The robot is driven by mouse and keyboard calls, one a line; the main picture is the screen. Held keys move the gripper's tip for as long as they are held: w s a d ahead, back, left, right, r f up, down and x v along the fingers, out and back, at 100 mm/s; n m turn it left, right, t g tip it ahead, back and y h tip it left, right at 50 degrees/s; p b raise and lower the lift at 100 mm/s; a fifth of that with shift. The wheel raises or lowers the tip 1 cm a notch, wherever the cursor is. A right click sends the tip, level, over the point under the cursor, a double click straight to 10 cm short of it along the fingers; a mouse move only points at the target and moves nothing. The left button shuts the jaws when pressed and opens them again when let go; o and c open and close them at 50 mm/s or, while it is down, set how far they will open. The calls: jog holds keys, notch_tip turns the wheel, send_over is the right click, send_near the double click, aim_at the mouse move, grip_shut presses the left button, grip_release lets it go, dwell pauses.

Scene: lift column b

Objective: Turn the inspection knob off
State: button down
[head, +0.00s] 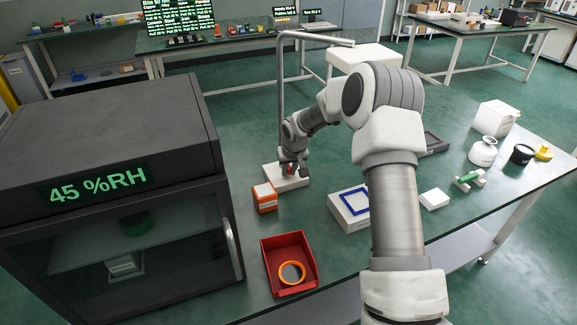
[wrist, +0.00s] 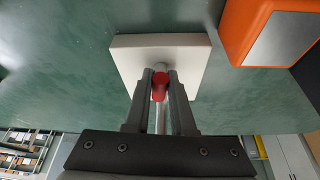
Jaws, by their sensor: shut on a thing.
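The inspection knob is a small red knob (wrist: 160,88) in the middle of the wrist view, low on a grey pole that rises from a white square base (wrist: 130,52). In the head view the base (head: 302,181) stands on the green table, and the tall pole (head: 281,95) bends over to the right at the top. My gripper (wrist: 160,78) is shut on the red knob, one dark finger on each side. In the head view my gripper (head: 291,168) is low over the base, and only a bit of red shows there. The knob's turn angle cannot be told.
An orange and white box (head: 265,198) stands close beside the base. A dark cabinet reading 45 %RH (head: 110,140) fills the left. A red tray (head: 285,246) holds an orange ring. A white block with a blue frame (head: 346,222) lies to the right.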

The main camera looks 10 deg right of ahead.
jog(key=shift+r+n+y+p, duration=0.1)
jog(key=shift+n+y+p, duration=0.8)
jog(key=shift+n, duration=0.9)
jog(key=c, duration=0.7)
grip_release()
jog(key=shift+g, duration=0.3)
jog(key=shift+d, duration=0.1)
jog(key=p+v, duration=0.1)
jog(key=v, duration=0.6)
jog(key=shift+s+r, duration=0.15)
